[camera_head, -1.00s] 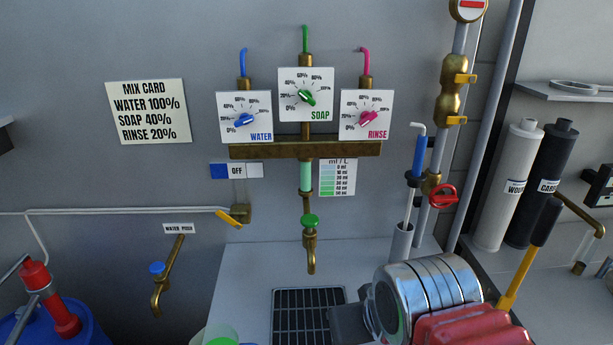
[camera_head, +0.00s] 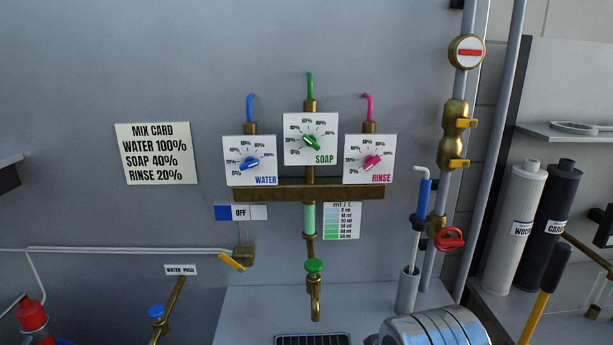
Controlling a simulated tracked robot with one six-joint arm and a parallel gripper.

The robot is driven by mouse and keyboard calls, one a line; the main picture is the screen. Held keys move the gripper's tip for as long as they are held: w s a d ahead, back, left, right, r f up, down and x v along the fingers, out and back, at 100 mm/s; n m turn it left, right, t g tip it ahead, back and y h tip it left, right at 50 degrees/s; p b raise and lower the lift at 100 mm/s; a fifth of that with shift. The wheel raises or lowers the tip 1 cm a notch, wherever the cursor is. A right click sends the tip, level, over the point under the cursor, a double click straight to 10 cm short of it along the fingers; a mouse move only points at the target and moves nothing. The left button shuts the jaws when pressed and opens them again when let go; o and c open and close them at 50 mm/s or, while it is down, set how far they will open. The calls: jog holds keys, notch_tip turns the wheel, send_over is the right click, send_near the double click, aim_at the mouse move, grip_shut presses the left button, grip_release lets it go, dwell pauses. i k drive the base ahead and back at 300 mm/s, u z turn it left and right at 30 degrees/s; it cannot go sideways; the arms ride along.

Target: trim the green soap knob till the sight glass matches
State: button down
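The green soap knob (camera_head: 312,142) sits on a white dial plate marked SOAP, between the water and rinse dials. Its grip lies slanted from upper left to lower right; the exact reading is too small to tell. The sight glass (camera_head: 309,218) is a short upright tube below the brass bar, filled with pale green. A colour chart (camera_head: 341,220) headed ml / L hangs just right of it, with bands from pale blue down to stronger green. The mix card (camera_head: 156,153) at left reads water 100%, soap 40%, rinse 20%. My gripper is not in view.
The blue water knob (camera_head: 249,163) and pink rinse knob (camera_head: 372,162) flank the soap dial. A brass tap with a green top (camera_head: 314,265) hangs below the glass. A red-handled valve (camera_head: 449,239) and pipes stand right. The wall before the dials is clear.

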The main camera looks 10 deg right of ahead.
aim_at(310, 140)
jog(key=k, duration=1.35)
jog(key=u, duration=0.8)
jog(key=i, duration=1)
jog(key=u, duration=0.1)
